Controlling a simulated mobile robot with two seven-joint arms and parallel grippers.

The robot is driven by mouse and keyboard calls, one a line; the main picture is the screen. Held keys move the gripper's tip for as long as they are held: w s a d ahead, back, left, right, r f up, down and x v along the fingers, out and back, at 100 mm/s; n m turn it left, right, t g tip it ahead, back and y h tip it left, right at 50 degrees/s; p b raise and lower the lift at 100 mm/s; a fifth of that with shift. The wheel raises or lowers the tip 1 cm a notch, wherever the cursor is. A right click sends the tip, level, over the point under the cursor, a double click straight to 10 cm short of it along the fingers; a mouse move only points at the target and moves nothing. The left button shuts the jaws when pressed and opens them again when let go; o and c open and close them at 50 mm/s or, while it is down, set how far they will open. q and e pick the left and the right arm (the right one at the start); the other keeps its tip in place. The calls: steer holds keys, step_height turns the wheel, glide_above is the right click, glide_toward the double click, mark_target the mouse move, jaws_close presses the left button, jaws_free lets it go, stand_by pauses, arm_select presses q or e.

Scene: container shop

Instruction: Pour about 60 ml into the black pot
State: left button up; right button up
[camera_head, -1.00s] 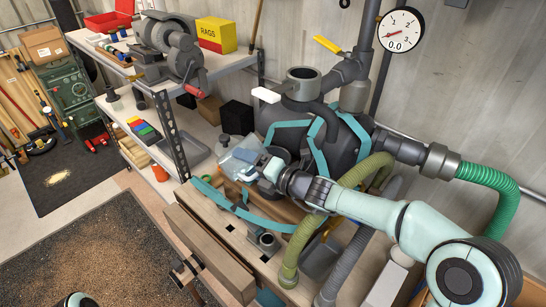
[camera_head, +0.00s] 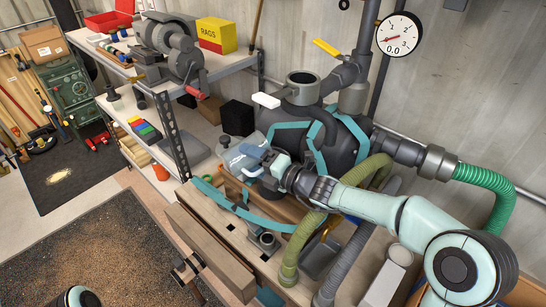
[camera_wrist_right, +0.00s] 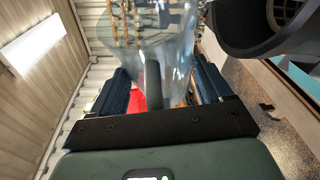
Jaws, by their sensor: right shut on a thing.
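My right gripper (camera_head: 257,160) is shut on a clear jug (camera_head: 240,156), above the workbench beside the big dark tank. In the right wrist view the jug's transparent body (camera_wrist_right: 170,45) stands in front of the fingers (camera_wrist_right: 162,92), with its handle between them. The jug looks tilted; I cannot make out a stream or the liquid level. A dark round vessel with an open mouth, apparently the black pot (camera_wrist_right: 238,42), shows at the upper right of that view, close beside the jug. In the head view my gripper and wrist largely hide the pot. My left gripper is not in view.
The dark tank (camera_head: 342,145) with teal straps stands behind my right gripper. Olive (camera_head: 291,250) and grey hoses hang near my forearm. A wooden workbench (camera_head: 225,228) with a vise lies in front. A shelf with a grinder (camera_head: 178,45) stands at the left.

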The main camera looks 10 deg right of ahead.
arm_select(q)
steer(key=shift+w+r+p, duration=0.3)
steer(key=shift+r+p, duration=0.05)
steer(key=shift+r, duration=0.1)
arm_select(e)
steer(key=shift+w+d+r+m, duration=0.1)
steer(key=shift+d+r+m, duration=0.1)
steer(key=shift+d+m, duration=0.1)
stand_by(0.6)
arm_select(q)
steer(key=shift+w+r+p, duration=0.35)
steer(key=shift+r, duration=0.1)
arm_select(e)
steer(key=shift+d+r+m+y, duration=0.15)
steer(key=shift+r+m+y, duration=0.15)
steer(key=shift+m, duration=0.2)
stand_by(0.5)
